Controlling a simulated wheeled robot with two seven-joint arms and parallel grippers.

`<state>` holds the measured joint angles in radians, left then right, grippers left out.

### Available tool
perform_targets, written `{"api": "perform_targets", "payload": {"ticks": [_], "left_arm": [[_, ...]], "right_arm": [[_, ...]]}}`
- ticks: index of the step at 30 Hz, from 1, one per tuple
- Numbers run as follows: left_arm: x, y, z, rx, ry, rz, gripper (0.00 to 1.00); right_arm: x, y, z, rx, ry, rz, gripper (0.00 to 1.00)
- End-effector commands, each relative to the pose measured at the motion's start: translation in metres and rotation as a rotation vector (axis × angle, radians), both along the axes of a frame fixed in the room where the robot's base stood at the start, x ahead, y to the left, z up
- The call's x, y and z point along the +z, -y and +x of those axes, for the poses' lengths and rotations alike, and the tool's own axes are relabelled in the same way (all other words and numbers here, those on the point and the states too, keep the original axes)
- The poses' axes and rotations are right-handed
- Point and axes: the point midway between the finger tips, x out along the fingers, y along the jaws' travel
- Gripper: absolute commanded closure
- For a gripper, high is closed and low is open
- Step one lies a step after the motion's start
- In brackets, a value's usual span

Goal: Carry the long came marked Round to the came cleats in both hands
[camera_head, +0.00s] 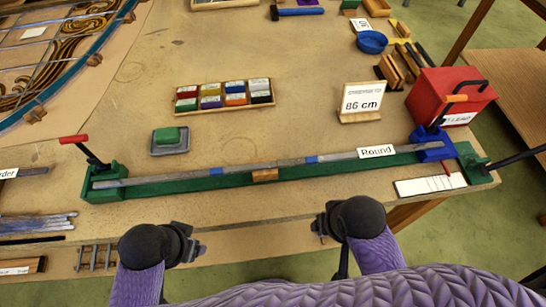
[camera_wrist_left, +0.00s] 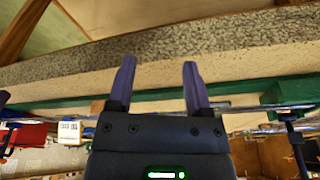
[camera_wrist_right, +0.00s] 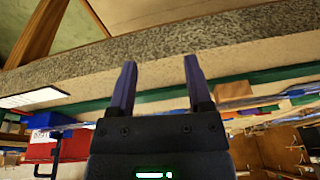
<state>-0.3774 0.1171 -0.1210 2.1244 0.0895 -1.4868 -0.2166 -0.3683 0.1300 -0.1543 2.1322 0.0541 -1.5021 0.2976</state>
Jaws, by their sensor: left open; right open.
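The long grey came (camera_head: 262,166) with two blue bands lies along a green bench fixture (camera_head: 160,186). A white tag reading Round (camera_head: 376,151) sits near its right end. Its left end is at a green end block with a red-handled lever; its right end is at a blue clamp (camera_head: 430,143). My left gripper (camera_head: 203,249) is open and empty, in front of the came's left half. My right gripper (camera_head: 319,226) is open and empty, in front of its right half. Both wrist views show spread fingers, left (camera_wrist_left: 157,75) and right (camera_wrist_right: 158,75), with nothing between. I cannot identify the came cleats.
Behind the came stand a tray of coloured blocks (camera_head: 225,96), an 86 cm sign (camera_head: 361,104) and a red box (camera_head: 449,97). A green block on a grey dish (camera_head: 169,139) lies at left. More cames (camera_head: 38,223) lie at far left.

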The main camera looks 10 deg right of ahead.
Motion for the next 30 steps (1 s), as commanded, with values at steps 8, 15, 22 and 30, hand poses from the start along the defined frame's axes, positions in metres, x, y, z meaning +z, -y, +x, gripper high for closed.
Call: {"api": "perform_targets", "payload": {"ticks": [8, 15, 22, 30], "left_arm": [[0.042, 0.010, 0.066, -0.463, -0.015, -0.026, 0.35], [0.077, 0.021, 0.133, -0.942, 0.019, -0.103, 0.35], [0.105, 0.027, 0.161, -1.191, 0.077, -0.155, 0.35], [0.103, 0.028, 0.161, -1.192, 0.077, -0.156, 0.35]], "right_arm": [[0.045, -0.005, 0.066, -0.532, -0.094, 0.112, 0.35], [0.081, 0.002, 0.132, -1.134, -0.186, 0.139, 0.35], [0.109, 0.009, 0.160, -1.468, -0.212, 0.134, 0.35], [0.107, 0.009, 0.160, -1.471, -0.213, 0.138, 0.35]]}}
